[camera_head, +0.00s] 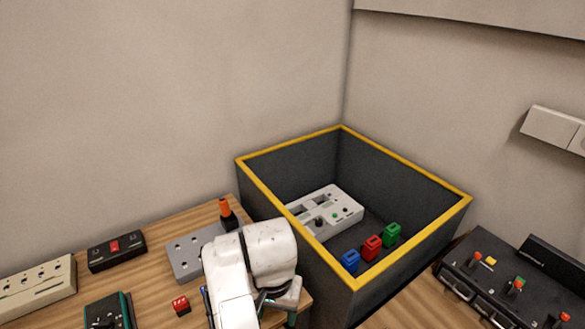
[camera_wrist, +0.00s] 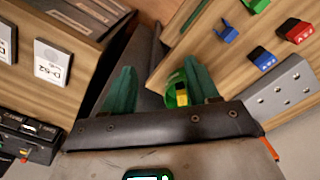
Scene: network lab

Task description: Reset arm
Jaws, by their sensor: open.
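My white arm reaches over the wooden table (camera_head: 150,262) in the head view. My gripper (camera_wrist: 160,88) shows in the wrist view as two green fingers, spread apart. A green and yellow piece (camera_wrist: 178,92) shows beside the right finger. I cannot tell whether it touches the finger or lies below it. In the head view my gripper is mostly hidden by the arm, beside the near left wall of the dark yellow-rimmed box (camera_head: 352,283).
The box holds a light grey device (camera_head: 337,211) and blue (camera_head: 350,262), red (camera_head: 371,248) and green (camera_head: 391,234) connectors. A grey panel (camera_head: 183,258) and a red block (camera_head: 180,305) are on the table. A black device (camera_head: 520,295) stands at right.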

